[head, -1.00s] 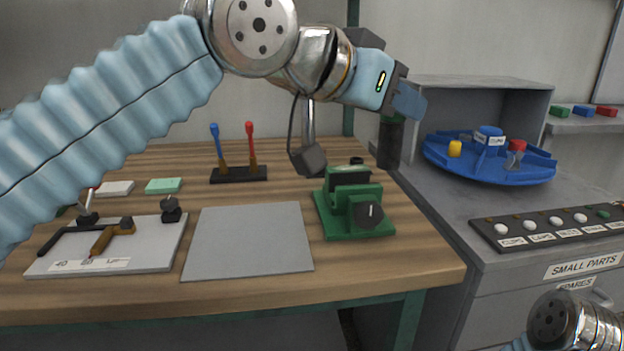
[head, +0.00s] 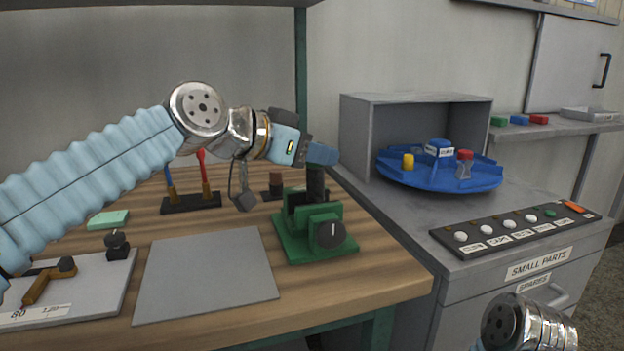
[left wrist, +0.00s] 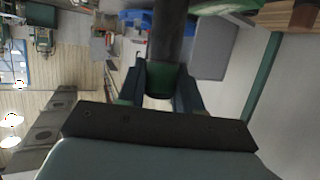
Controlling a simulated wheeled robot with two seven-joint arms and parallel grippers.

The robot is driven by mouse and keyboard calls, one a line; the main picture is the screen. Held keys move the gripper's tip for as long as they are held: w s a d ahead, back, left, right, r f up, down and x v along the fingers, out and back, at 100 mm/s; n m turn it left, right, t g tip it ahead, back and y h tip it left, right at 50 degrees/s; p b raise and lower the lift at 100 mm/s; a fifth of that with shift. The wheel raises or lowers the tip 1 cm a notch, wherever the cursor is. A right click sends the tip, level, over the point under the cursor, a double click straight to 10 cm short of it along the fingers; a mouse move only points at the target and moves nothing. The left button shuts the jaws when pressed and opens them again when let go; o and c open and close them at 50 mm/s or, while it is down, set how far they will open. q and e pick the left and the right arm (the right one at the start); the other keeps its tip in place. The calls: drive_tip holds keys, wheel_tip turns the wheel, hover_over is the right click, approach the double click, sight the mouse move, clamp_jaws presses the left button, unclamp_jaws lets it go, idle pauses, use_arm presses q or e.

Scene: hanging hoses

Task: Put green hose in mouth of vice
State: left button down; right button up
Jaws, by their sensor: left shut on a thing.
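The green vice (head: 318,243) stands at the right end of the wooden bench, with a dark knob on its front. My left gripper (head: 321,154) is above the vice in the head view and shut on a dark hose (head: 316,184). The hose hangs upright; its lower end shows at the vice's jaws. I cannot tell whether it is between them or behind them. In the left wrist view the fingers (left wrist: 163,78) grip the hose at its green band (left wrist: 167,82). My right gripper is outside the frames; only part of my right arm shows.
A grey mat (head: 207,275) lies left of the vice. A rack (head: 191,203) with blue and red tools stands behind it. To the right is a grey cabinet with a blue turntable (head: 440,178) and a button panel (head: 515,229).

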sight(312, 178)
use_arm(q)
drive_tip(key=f, duration=0.3)
drive_tip(key=w+f+b, duration=0.1)
drive_tip(key=f, duration=0.1)
drive_tip(key=shift+a+f, duration=0.2)
drive_tip(key=shift+a, duration=0.1)
drive_tip(key=c, duration=1.1)
unclamp_jaws()
drive_tip(key=shift+o, duration=1)
drive_tip(key=shift+w+f, duration=0.15)
drive_tip(key=shift+w, duration=0.05)
drive_tip(key=shift+o, duration=0.6)
drive_tip(key=shift+s+r, duration=0.1)
drive_tip(key=shift+r, duration=0.3)
